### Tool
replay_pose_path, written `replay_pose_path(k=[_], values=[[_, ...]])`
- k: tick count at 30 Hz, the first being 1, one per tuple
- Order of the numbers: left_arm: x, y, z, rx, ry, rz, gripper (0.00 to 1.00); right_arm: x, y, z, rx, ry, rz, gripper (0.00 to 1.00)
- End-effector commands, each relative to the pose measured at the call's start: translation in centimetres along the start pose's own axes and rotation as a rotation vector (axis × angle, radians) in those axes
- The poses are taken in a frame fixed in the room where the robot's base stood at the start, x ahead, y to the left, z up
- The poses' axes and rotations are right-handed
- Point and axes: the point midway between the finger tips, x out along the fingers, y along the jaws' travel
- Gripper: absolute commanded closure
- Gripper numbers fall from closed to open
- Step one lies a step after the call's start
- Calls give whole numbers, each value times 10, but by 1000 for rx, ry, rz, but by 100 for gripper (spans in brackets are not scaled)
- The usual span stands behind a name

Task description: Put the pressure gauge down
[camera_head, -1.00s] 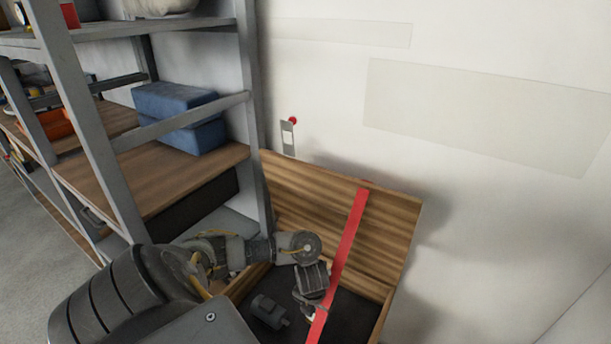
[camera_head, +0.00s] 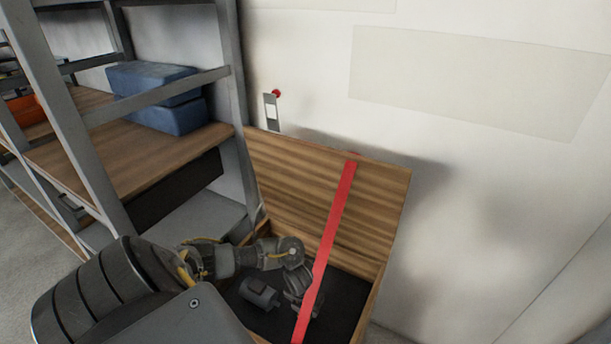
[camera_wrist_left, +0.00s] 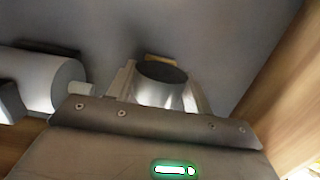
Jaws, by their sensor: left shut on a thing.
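My left gripper (camera_head: 303,302) reaches down into the open wooden box, partly hidden behind a red strap. In the left wrist view, my left gripper (camera_wrist_left: 160,88) is shut on the pressure gauge (camera_wrist_left: 162,74), a short round silver body with a dark round face. The gauge is low over the dark box floor; I cannot tell whether it touches it. In the head view the gripper and strap hide the gauge. My right gripper is not in view.
The wooden box (camera_head: 330,218) has its lid raised against the wall. A red strap (camera_head: 335,220) runs from lid to front. A grey motor-like cylinder (camera_head: 259,293) lies left of my gripper, also in the wrist view (camera_wrist_left: 45,82). A shelf rack (camera_head: 150,165) with blue boxes (camera_head: 160,97) stands left.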

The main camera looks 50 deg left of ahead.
Motion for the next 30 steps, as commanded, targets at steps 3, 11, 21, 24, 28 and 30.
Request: replay_pose_path(k=[3, 11, 21, 24, 28, 30], values=[[0, 0, 1, 0, -2, 0, 77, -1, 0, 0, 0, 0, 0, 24], [3, 0, 0, 0, -1, 0, 77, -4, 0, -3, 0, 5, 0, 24], [2, 0, 0, 0, -1, 0, 27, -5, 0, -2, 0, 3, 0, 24], [2, 0, 0, 0, -1, 0, 27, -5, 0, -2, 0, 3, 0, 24], [-2, 0, 0, 0, -1, 0, 27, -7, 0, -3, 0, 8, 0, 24], [-10, 0, 2, 2, -3, -2, 27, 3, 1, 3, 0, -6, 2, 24]])
